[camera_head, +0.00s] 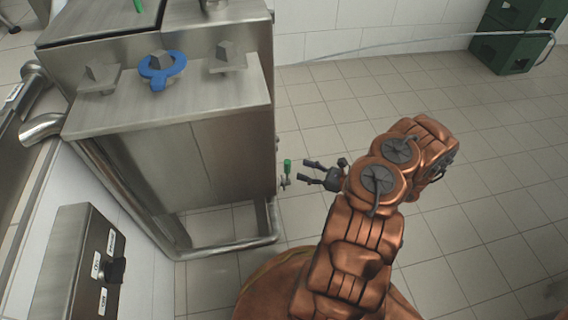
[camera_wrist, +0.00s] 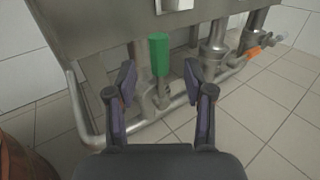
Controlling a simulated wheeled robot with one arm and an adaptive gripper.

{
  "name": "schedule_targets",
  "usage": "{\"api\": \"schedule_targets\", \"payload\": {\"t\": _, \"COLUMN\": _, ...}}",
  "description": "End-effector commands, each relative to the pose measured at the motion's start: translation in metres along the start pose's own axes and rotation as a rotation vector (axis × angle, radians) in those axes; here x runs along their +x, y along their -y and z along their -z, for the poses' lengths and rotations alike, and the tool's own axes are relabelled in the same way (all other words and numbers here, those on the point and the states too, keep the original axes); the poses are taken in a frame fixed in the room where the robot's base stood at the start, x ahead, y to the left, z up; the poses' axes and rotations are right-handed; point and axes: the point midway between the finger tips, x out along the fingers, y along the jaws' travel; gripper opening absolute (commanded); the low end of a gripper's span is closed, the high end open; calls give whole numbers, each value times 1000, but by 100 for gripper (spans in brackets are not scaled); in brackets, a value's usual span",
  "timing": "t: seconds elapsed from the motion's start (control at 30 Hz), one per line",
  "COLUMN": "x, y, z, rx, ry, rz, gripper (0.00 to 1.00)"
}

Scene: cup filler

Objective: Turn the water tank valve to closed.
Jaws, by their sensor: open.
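The steel water tank (camera_head: 190,120) stands at the left in the head view. A small valve with a green handle (camera_head: 287,165) sticks out from its right side, low down. In the wrist view the green handle (camera_wrist: 159,54) stands upright on its steel fitting, roughly centred between and beyond my fingertips. My gripper (camera_head: 312,172) is open and empty, just right of the green handle with its fingers pointing at it. In the wrist view my gripper (camera_wrist: 164,84) shows both fingers spread, apart from the handle.
A blue ring-shaped handle (camera_head: 160,70) sits on top of the tank. A control box with a black knob (camera_head: 115,270) is at the lower left. Pipes with an orange handle (camera_wrist: 253,53) run at the right in the wrist view. Green crates (camera_head: 505,50) stand far back. Tiled floor is clear at right.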

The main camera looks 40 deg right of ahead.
Motion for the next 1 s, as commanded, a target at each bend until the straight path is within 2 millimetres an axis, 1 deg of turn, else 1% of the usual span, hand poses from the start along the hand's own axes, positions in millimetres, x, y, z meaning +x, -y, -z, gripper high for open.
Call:
{"api": "schedule_targets", "payload": {"t": 0.3, "x": 47, "y": -3, "z": 2, "rx": 2, "ry": 0, "rz": -7, "gripper": 53}}
{"api": "schedule_targets", "payload": {"t": 0.5, "x": 65, "y": -1, "z": 1, "rx": -1, "ry": 1, "rz": -5, "gripper": 53}}
{"api": "schedule_targets", "payload": {"t": 0.63, "x": 70, "y": -1, "z": 0, "rx": 0, "ry": 0, "rz": -3, "gripper": 53}}
{"api": "schedule_targets", "payload": {"t": 0.87, "x": 70, "y": -1, "z": -1, "rx": 0, "ry": 0, "rz": -3, "gripper": 53}}
{"api": "schedule_targets", "payload": {"t": 1.0, "x": 70, "y": -1, "z": -1, "rx": 0, "ry": 0, "rz": -3, "gripper": 39}}
